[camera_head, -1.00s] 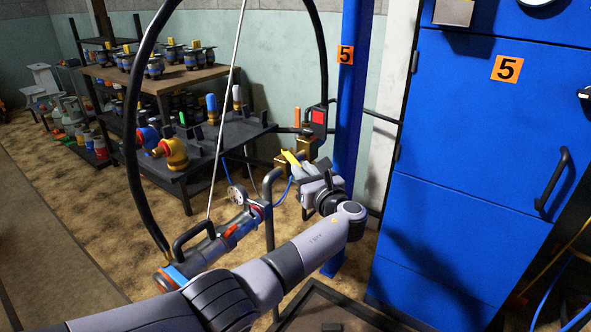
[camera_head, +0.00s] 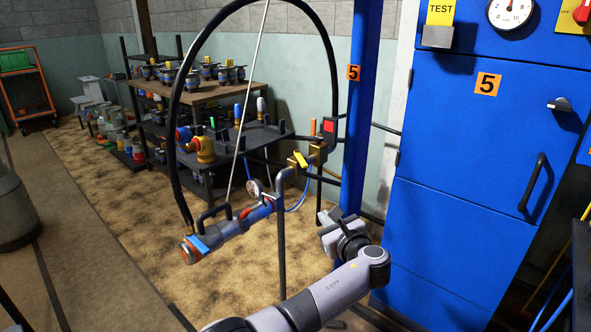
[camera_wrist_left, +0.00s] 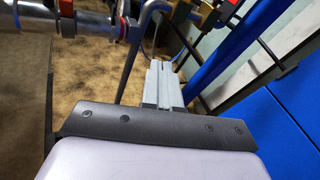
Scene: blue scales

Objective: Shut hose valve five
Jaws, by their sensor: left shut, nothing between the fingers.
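The lever slants down to the right. In the left wrist view, the brass valve (camera_wrist_left: 207,14) shows at the top edge, only in part. My left gripper (camera_head: 328,216) is below and right of the lever, apart from it, and its jaws are small in this view. In the left wrist view its grey fingers (camera_wrist_left: 162,66) are together with nothing between them. My right gripper is not in view.
The blue post (camera_head: 359,120) and blue cabinet (camera_head: 470,160) stand to the right. A shelf (camera_head: 200,90) with fittings is behind.

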